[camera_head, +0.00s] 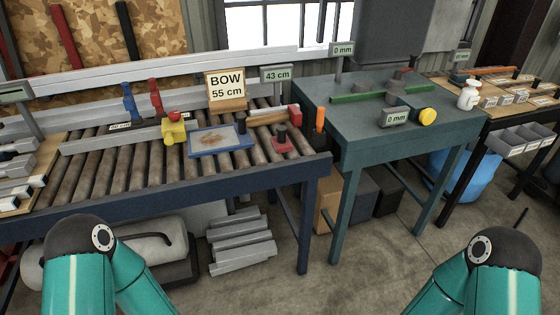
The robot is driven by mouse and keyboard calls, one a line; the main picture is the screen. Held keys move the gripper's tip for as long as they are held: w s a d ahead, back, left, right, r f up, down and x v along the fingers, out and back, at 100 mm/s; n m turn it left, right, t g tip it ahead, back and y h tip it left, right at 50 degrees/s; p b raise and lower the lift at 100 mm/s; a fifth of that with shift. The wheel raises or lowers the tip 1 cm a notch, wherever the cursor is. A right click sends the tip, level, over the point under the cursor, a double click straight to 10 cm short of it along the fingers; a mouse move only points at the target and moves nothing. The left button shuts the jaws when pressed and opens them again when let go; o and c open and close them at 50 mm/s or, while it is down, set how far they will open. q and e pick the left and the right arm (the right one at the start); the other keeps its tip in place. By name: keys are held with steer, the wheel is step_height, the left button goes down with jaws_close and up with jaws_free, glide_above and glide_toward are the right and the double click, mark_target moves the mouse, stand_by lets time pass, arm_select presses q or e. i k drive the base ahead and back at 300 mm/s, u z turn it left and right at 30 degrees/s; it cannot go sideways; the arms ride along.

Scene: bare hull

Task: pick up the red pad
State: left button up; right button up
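A small flat red pad (282,147) lies near the right end of the roller conveyor, close to its front edge. A dark upright knob or handle (281,134) stands on it and hides part of it. My two teal arms show at the bottom left and bottom right of the head view, below and in front of the conveyor. Neither gripper is in view.
Left of the pad are a blue-framed tray (241,150) and a yellow block (172,133). Behind it lies a wooden-handled tool (266,117) with a red end. An orange-handled item (320,118) stands to the right, by the green table (400,140).

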mark_target(281, 142)
steer(key=z, duration=0.5)
steer(key=i, duration=1.4)
steer(key=u, duration=0.1)
